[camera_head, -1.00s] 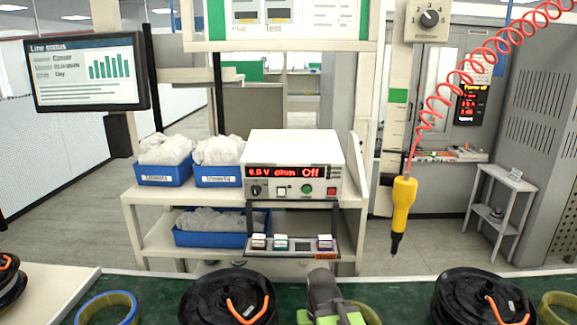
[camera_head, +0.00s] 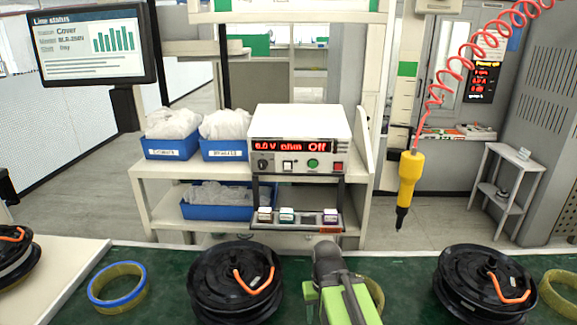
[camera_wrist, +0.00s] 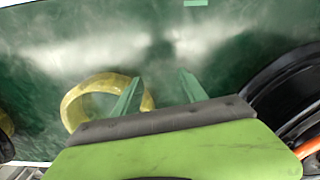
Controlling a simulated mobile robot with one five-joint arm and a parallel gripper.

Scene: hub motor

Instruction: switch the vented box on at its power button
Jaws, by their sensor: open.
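A white box (camera_head: 300,122) stands on the shelf unit beyond the bench. Its front has a red display (camera_head: 291,146) reading "0.0 V ohm Off". Below are a dark knob (camera_head: 262,164), a white button (camera_head: 288,164), a round green button (camera_head: 313,163) and a red button (camera_head: 338,167). I cannot make out vents on it or which is the power button. My gripper shows in the wrist view (camera_wrist: 161,78), its two green fingers apart and empty over the green bench. In the head view my arm is at the bottom centre, in front of and below the box.
A strip of small buttons (camera_head: 297,217) hangs below the box. Black hub motors (camera_head: 235,283) and (camera_head: 485,284) and a blue-yellow ring (camera_head: 118,287) lie on the bench. A yellow screwdriver (camera_head: 410,178) hangs on a red coil at right. A slotted grey cabinet (camera_head: 550,90) stands far right.

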